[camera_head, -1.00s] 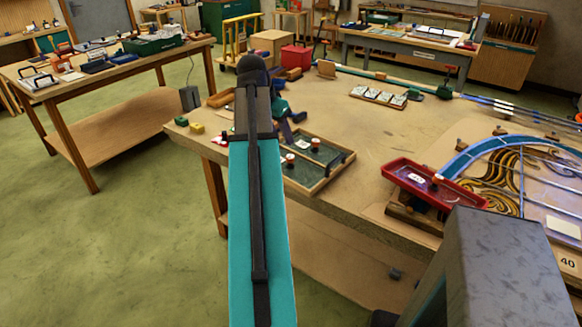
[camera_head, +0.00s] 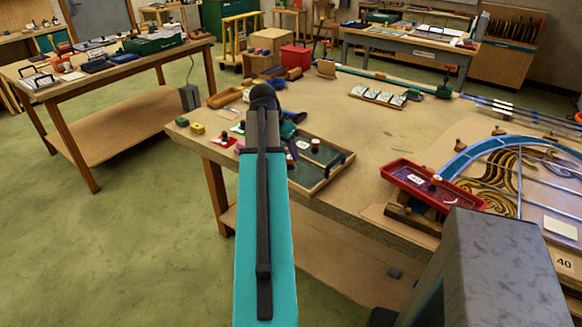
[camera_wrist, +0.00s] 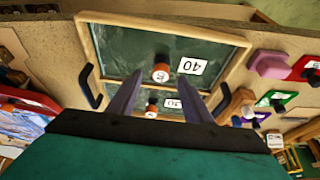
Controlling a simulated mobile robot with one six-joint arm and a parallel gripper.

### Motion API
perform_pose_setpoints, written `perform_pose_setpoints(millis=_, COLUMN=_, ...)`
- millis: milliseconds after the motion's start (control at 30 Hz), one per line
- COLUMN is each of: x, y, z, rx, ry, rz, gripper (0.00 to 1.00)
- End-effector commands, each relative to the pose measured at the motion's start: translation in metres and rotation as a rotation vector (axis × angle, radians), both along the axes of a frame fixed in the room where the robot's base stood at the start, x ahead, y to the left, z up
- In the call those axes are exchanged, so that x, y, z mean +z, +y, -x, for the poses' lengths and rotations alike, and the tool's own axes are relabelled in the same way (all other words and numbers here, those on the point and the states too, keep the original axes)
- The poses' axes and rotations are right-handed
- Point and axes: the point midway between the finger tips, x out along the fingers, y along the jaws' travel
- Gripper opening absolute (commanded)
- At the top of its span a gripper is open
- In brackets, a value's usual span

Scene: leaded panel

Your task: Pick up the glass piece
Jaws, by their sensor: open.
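A wood-rimmed tray (camera_head: 336,175) lies at the near left edge of the workbench, holding dark green glass pieces. In the wrist view, one glass piece (camera_wrist: 118,48) fills the upper part of the tray. In the head view my arm hides part of the tray.
A red tray (camera_head: 432,184) and a leaded panel (camera_head: 500,170) lie on the right of the bench. Small coloured blocks (camera_head: 197,128) sit at the left corner. A rack of white pieces (camera_head: 378,95) stands farther back. The middle of the bench is clear.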

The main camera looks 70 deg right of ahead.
Motion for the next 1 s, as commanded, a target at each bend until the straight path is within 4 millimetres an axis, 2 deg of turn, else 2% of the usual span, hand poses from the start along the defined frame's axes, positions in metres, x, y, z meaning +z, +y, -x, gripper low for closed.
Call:
perform_pose_setpoints(millis=467, x=-0.003, y=-0.002, z=0.001, rx=0.000, ry=0.000, rz=0.000, gripper=0.45)
perform_pose_setpoints(millis=1000, x=-0.041, y=-0.017, z=0.006, rx=-0.001, ry=0.000, rz=-0.001, gripper=0.45)
